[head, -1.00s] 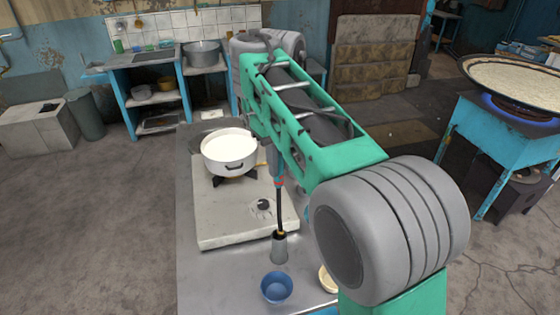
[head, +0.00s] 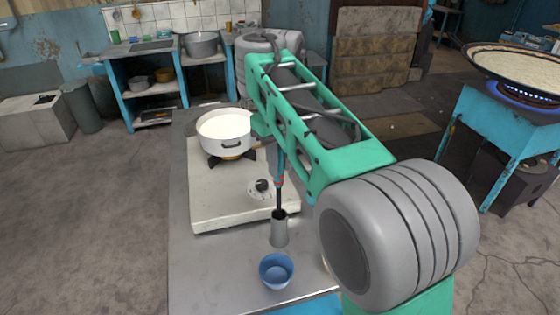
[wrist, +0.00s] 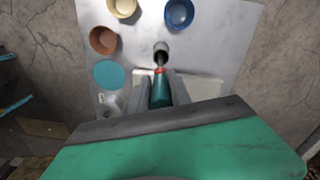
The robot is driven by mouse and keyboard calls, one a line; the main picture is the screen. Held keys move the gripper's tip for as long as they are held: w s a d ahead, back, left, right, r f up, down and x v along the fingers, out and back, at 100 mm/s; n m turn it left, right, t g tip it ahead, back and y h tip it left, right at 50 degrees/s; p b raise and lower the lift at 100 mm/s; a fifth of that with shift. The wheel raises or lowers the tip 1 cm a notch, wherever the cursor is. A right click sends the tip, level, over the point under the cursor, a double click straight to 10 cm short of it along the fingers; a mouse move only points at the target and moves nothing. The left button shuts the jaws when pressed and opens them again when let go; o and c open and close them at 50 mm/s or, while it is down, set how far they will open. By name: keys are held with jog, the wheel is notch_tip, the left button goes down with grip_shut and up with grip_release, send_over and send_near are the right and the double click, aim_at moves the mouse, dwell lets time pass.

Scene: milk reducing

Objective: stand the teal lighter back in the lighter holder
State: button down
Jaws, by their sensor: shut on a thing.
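The teal lighter (wrist: 160,92) is upright between the two fingers of my gripper (wrist: 160,90) in the wrist view, with a red band and a thin dark rod below its handle. In the head view the lighter (head: 280,165) hangs beside the pot, partly hidden by my arm. The grey lighter holder (head: 279,234) stands on the metal table in front of the stove. The rod's lower end appears to be inside the holder's dark mouth. The holder's mouth also shows in the wrist view (wrist: 161,47). My gripper is above the holder, shut on the handle.
A blue bowl (head: 276,270) stands close in front of the holder. The stove (head: 215,206) with a white pot of milk (head: 223,134) is behind it. A cream bowl (wrist: 123,8), a brown bowl (wrist: 103,39) and a teal disc (wrist: 109,74) lie nearby on the table.

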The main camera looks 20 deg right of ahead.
jog(key=shift+f, duration=0.15)
jog(key=c, duration=1.1)
grip_release()
notch_tip(320, 180, up, 8)
jog(key=p, duration=0.7)
jog(key=shift+f, duration=0.1)
notch_tip(320, 180, up, 9)
jog(key=p, duration=0.9)
jog(key=shift+a, duration=0.1)
